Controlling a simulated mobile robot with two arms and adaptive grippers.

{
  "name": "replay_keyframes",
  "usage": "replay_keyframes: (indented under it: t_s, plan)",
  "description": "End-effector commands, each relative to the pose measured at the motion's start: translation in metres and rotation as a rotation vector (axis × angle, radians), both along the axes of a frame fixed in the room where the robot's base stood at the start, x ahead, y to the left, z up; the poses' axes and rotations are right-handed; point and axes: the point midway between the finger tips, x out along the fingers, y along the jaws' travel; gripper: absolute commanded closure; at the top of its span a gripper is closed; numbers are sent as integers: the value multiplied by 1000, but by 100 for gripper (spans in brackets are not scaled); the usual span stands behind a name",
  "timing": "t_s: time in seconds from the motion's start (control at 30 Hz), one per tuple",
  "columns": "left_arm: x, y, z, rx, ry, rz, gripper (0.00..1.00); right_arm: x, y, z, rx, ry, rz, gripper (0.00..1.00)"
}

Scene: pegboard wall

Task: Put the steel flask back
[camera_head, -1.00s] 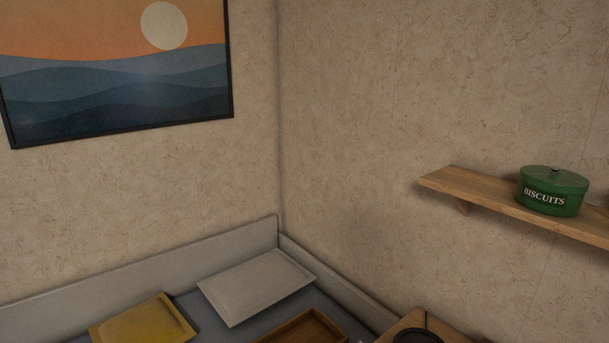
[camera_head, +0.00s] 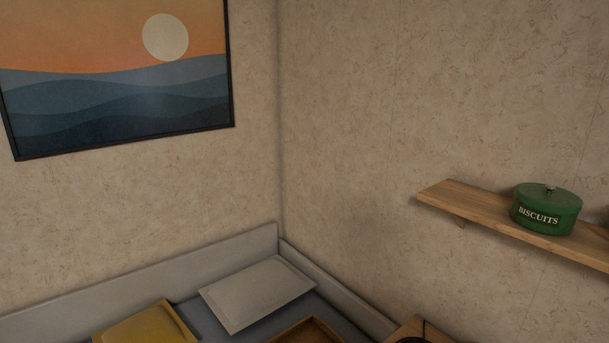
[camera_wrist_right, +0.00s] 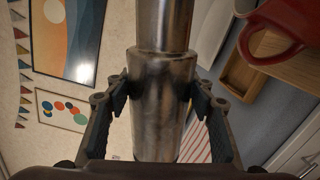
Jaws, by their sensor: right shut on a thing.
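The steel flask (camera_wrist_right: 160,95) shows in the right wrist view as a brushed metal cylinder with a narrower upper part. It runs from the top edge down through the middle of the picture. My right gripper (camera_wrist_right: 160,88) is shut on it, with one dark finger on each side of its body. The flask's ends are cut off or hidden in this view. The head view shows neither the flask nor either gripper.
A wooden wall shelf (camera_head: 480,215) holds a green biscuit tin (camera_head: 546,208). Below are a grey cushion (camera_head: 258,292), a yellow cushion (camera_head: 145,325) and a wooden tray (camera_head: 308,333). A red mug (camera_wrist_right: 283,30) is close by on the right in the wrist view.

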Motion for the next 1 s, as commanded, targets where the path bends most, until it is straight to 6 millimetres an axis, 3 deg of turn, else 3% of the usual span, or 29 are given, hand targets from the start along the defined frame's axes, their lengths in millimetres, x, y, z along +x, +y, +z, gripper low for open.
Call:
replay_keyframes:
  t_s: [0.17,0.37,0.67,1.0]
  plan:
    - [0,0,-5,0,1,0,33,1,-3,1,-17,-16,-12,100]
    - [-1,0,-8,0,1,0,33,-1,-27,14,-20,-18,-95,100]
    - [0,0,-15,0,1,0,33,-19,-64,60,-22,-17,-268,100]
    - [0,0,-23,0,1,0,33,-63,-83,125,-18,-12,-426,100]
